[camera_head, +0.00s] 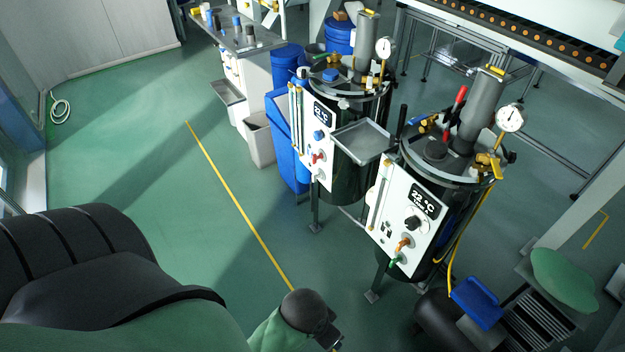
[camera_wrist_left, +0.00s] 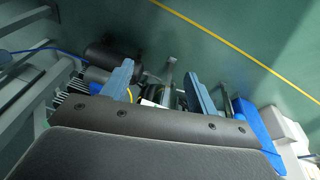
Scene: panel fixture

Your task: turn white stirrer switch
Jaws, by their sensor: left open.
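The nearer vessel's white panel (camera_head: 408,215) stands at right of centre in the head view. It carries a "22 °C" display (camera_head: 424,202), a black knob (camera_head: 412,222), small dark switches at its left and orange and green valve handles near its bottom. I cannot tell which part is the white stirrer switch. My left gripper (camera_head: 332,341) is partly cut off at the bottom edge, apart from the panel. In the left wrist view my left gripper (camera_wrist_left: 160,88) has its two blue-grey fingers spread with nothing held; a bit of white shows between them. My right gripper is not seen.
A second vessel with a similar white panel (camera_head: 315,137) stands behind, with a metal tray (camera_head: 363,142) between. Blue bins (camera_head: 284,140) and a pale bin (camera_head: 259,140) stand farther left. A black cylinder (camera_head: 440,318) lies lower right. Green floor left of the vessels is clear.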

